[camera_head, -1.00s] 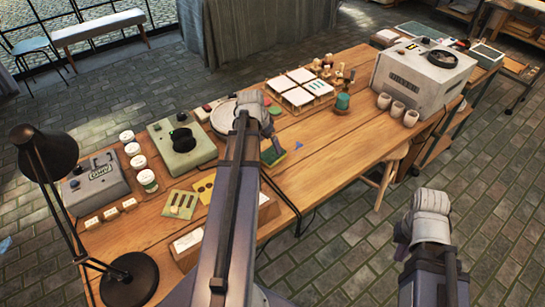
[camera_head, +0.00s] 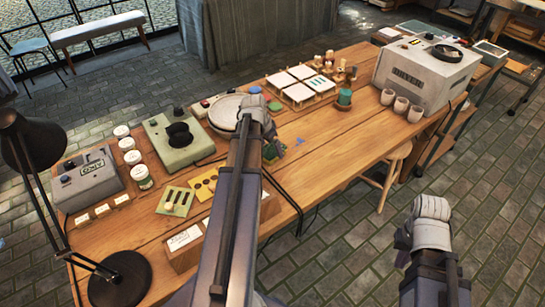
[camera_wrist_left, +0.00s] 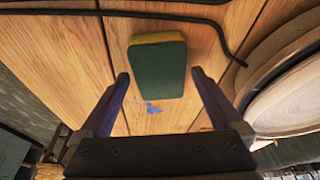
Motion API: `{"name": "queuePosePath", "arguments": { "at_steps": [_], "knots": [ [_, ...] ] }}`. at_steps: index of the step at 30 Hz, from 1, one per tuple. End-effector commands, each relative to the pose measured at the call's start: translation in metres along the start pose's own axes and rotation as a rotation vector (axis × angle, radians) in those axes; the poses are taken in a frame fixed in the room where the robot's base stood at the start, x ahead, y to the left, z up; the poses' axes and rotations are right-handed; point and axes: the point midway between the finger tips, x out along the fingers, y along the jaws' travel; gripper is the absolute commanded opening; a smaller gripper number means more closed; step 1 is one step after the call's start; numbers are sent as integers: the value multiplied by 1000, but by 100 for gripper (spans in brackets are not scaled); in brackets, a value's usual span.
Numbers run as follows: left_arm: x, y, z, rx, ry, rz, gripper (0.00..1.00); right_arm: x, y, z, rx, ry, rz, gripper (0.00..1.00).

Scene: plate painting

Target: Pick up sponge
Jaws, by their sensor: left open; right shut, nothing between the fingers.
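The sponge (camera_wrist_left: 157,68), dark green with a yellow side, lies on the wooden table in the left wrist view. In the head view the sponge (camera_head: 269,152) is mostly hidden by my left arm and gripper. My left gripper (camera_wrist_left: 160,76) is open, with one finger on each side of the sponge's near part. Gaps show between both fingers and the sponge, so it is not gripped. My right gripper (camera_head: 404,246) is shut and empty, off the table's front side at the right; its fingertips are hard to make out.
A round pale wheel (camera_head: 226,111) stands close to my left gripper; it also shows in the left wrist view (camera_wrist_left: 290,95). A black cable (camera_wrist_left: 222,38) runs past the sponge. A green device (camera_head: 180,145) and a lamp (camera_head: 118,282) stand left. The table's front right is clear.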

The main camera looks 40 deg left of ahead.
Motion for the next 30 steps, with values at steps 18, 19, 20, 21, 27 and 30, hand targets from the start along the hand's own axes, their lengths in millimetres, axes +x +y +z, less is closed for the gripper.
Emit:
{"name": "queuePosePath", "arguments": {
  "at_steps": [18,19,20,21,27,30],
  "knots": [
    [20,0,0,0,0,0,100,19,-2,-1,0,0,0,0],
    [20,0,0,0,0,0,100,19,-2,-1,0,0,0,0],
    [20,0,0,0,0,0,100,20,-2,-1,0,0,0,0],
    [21,0,0,0,0,0,100,20,-2,-1,0,0,0,0],
    [22,0,1,0,0,0,93,21,-2,-1,0,0,0,0],
    [22,0,1,0,0,0,82,21,-2,-1,0,0,0,0]
  ]
}}
